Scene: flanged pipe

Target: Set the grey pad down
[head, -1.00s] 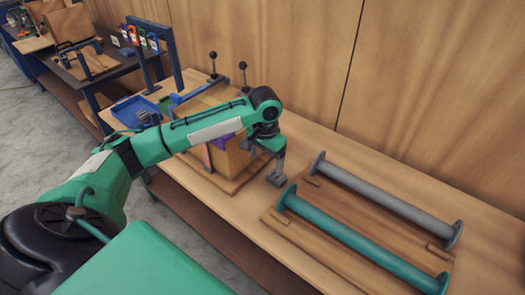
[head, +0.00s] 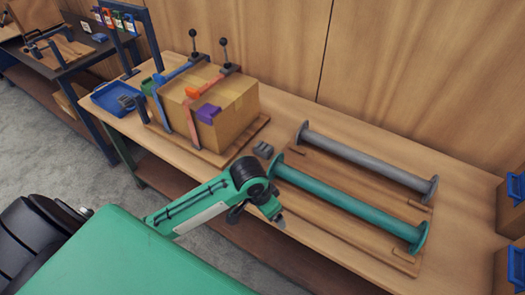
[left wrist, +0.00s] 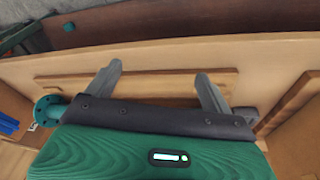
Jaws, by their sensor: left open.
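The small grey pad (head: 263,150) sits on the bench top, between the clamped cardboard box and the near end of the green pipe. My left gripper (head: 281,222) is at the bench's front edge in the head view, apart from the pad and nearer to me. In the left wrist view its two fingers (left wrist: 163,78) are spread with nothing between them. A grey piece at the right in that view (left wrist: 249,114) is partly hidden; I cannot tell whether it is the pad. My right gripper is not in view.
The cardboard box (head: 238,103) is held by clamps with orange and purple parts. A blue tray (head: 105,98) is at left, and blue-handled boxes (head: 510,205) stand at right.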

